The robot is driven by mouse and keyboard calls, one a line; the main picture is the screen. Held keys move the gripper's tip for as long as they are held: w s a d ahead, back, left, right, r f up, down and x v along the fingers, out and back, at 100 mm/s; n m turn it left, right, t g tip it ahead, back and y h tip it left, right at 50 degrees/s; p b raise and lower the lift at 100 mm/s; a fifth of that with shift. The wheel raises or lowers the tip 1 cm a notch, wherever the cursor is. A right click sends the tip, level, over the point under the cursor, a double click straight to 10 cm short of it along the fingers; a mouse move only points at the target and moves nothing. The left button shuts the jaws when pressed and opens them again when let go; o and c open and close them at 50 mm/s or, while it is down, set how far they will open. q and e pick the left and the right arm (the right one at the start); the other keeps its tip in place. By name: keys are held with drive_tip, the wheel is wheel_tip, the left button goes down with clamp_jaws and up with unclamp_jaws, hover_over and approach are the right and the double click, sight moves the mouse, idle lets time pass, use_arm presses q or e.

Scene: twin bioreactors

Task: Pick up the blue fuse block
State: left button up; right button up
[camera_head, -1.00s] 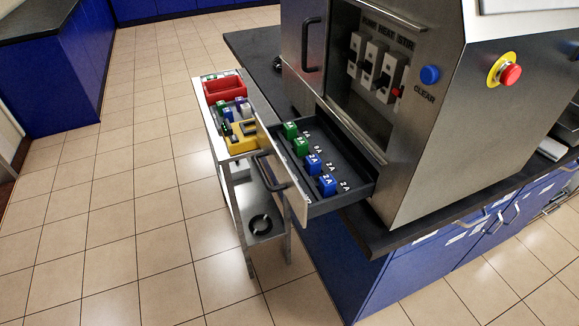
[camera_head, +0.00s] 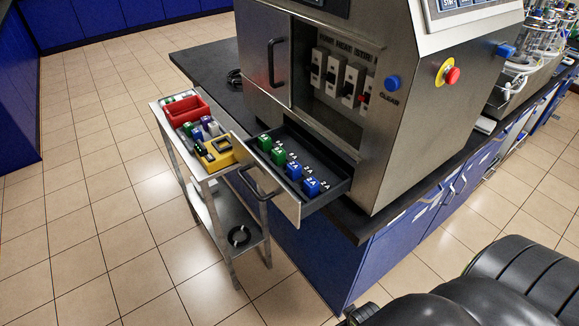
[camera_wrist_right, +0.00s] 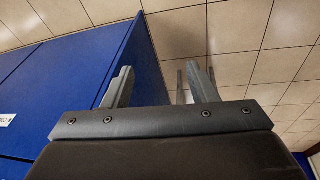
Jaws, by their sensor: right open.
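Two blue fuse blocks marked 2A, one nearer the front (camera_head: 311,187) and one behind it (camera_head: 294,171), sit in the open drawer (camera_head: 338,190) of the steel cabinet. Two green fuse blocks (camera_head: 271,149) sit further back in the same drawer. My right arm comes in at the lower right of the head view, away from the drawer. In the right wrist view my right gripper (camera_wrist_right: 160,88) is open, with nothing between its fingers. My left gripper is not in view.
The cabinet (camera_head: 400,140) has fuse slots and a red stop button (camera_head: 452,75). Blue cupboards (camera_head: 390,236) stand below the dark counter. The tiled floor is clear.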

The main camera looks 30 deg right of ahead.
drive_tip(key=w+d+r+t+p, duration=0.1)
drive_tip(key=w+r+t+p, duration=0.15)
drive_tip(key=r, duration=1.15)
drive_tip(key=w+d+r+t+p, duration=0.1)
drive_tip(key=w+r, duration=0.2)
drive_tip(key=r, duration=1)
drive_tip(key=w+r+n+t+y, duration=0.1)
drive_tip(key=w+r+t, duration=0.2)
drive_tip(key=w+r, duration=0.35)
drive_tip(key=w+r+t+y, duration=0.1)
drive_tip(key=w+r+t, duration=0.25)
drive_tip(key=r, duration=0.55)
approach(297, 167)
drive_tip(key=x, duration=0.4)
drive_tip(key=shift+w+a+f, duration=0.1)
drive_tip(key=shift+w+a, duration=0.05)
drive_tip(key=shift+y, duration=0.3)
drive_tip(key=p+x, duration=0.1)
drive_tip(key=x, duration=0.3)
drive_tip(key=shift+w+f, duration=0.3)
drive_tip(key=shift+w, duration=0.3)
drive_tip(key=c, duration=1.1)
